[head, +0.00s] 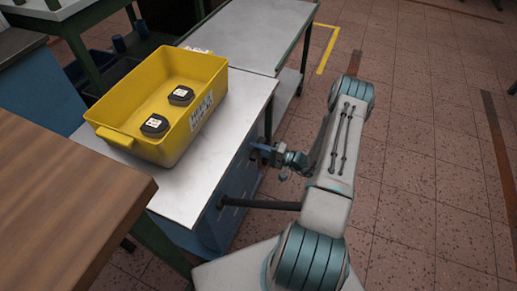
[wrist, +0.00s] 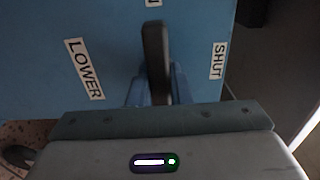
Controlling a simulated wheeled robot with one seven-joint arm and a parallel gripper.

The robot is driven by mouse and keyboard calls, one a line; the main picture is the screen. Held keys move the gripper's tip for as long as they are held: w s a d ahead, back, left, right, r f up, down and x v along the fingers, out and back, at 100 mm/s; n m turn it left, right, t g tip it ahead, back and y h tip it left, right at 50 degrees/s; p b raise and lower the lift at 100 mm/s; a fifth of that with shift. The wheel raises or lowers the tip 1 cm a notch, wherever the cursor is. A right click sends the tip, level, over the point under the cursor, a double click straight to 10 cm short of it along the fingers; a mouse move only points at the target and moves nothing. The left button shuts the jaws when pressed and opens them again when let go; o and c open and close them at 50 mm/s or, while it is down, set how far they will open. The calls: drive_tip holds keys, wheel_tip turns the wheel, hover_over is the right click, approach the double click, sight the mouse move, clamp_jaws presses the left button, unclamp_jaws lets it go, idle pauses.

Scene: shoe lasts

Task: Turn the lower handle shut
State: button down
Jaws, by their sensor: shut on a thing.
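The lower handle is a black lever (wrist: 154,42) on a blue panel (wrist: 110,25), seen in the wrist view. It runs up the picture, with a "LOWER" label (wrist: 84,70) to its left and a "SHUT" label (wrist: 218,61) to its right. My gripper (wrist: 153,85) has its blue fingers on both sides of the lever and is shut on it. In the head view my gripper (head: 262,153) is at the side of the blue cabinet (head: 237,185); the handle is hard to make out there. The lever's near end is hidden by my gripper.
A dark bar (head: 260,205) sticks out below my gripper. A brown wooden table (head: 60,190) is at left. Tiled floor at right is clear.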

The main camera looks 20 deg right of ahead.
drive_tip(key=shift+m, duration=0.4)
drive_tip(key=m, duration=0.3)
drive_tip(key=shift+m, duration=0.3)
drive_tip(key=m, duration=0.4)
drive_tip(key=shift+m, duration=0.3)
drive_tip(key=m+p, duration=0.1)
drive_tip(key=m, duration=0.3)
drive_tip(key=shift+m+p, duration=0.4)
drive_tip(key=shift+m, duration=2.1)
drive_tip(key=c, duration=1.3)
unclamp_jaws()
drive_tip(key=shift+d, duration=0.1)
